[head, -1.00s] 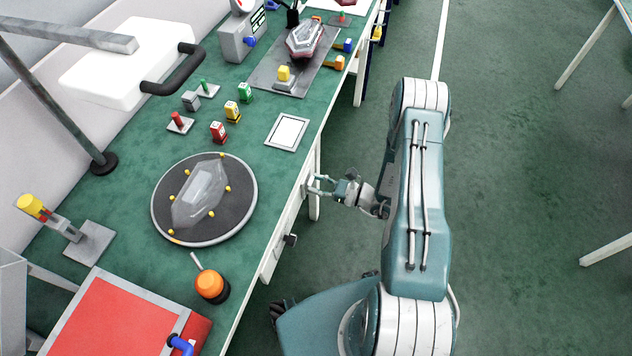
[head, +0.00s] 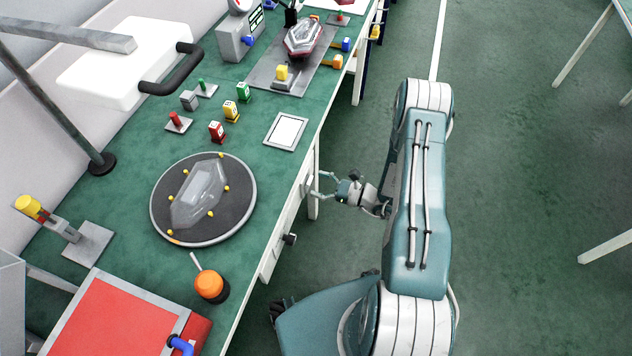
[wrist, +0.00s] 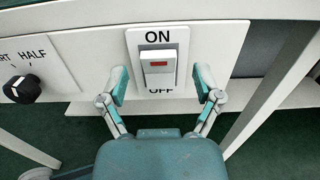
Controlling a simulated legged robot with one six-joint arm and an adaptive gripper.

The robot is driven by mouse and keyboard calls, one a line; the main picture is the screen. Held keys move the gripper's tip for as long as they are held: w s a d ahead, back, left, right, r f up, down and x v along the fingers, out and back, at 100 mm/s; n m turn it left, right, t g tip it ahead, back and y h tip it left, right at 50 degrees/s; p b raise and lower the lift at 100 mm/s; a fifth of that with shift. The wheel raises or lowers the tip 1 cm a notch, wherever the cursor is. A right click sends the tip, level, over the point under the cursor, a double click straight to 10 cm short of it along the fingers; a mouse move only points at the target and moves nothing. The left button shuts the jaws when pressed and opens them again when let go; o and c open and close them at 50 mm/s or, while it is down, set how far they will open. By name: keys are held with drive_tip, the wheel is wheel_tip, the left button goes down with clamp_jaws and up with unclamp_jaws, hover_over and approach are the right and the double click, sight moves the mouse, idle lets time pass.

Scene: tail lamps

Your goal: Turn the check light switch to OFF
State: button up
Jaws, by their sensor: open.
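The check light switch (wrist: 158,66) is a white rocker with a red mark, set in a pale plate on the bench front. ON is printed above it, and OFF below it is partly hidden by the rocker's lower part. My gripper (wrist: 162,88) is open, with one teal-padded finger on each side of the switch's lower half. Nothing is between the fingers except the view of the switch, and I cannot tell whether they touch the panel. In the head view my gripper (head: 322,185) is at the bench's front side; the switch is hidden there.
A black knob (wrist: 22,88) marked HALF is left of the switch. A bench leg (wrist: 268,95) stands on the right. Above, the green bench top holds a round turntable (head: 240,215) with a clear lamp cover (head: 200,195) and an orange button (head: 209,284).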

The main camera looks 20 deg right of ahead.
drive_tip(key=v, duration=1.1)
drive_tip(key=shift+f, duration=0.15)
drive_tip(key=s+a+r+n+g+h, duration=0.15)
drive_tip(key=a+r+n+g, duration=0.4)
drive_tip(key=r, duration=0.55)
drive_tip(key=s+a+r+n+g+h, duration=0.1)
drive_tip(key=a+r+n+g+h, duration=0.2)
drive_tip(key=r+n+g, duration=0.55)
drive_tip(key=s+a+r+n+t+h, duration=0.1)
drive_tip(key=s+r+n+t+h, duration=0.3)
drive_tip(key=r, duration=0.5)
drive_tip(key=s+a+r+n+t+h, duration=0.1)
drive_tip(key=s+r+n+t+h, duration=0.3)
drive_tip(key=r, duration=0.6)
drive_tip(key=shift+s+r+n+t+h, duration=0.25)
drive_tip(key=shift+s+n+t+h, duration=0.15)
drive_tip(key=shift+s+n+h, duration=0.95)
drive_tip(key=shift+n, duration=0.25)
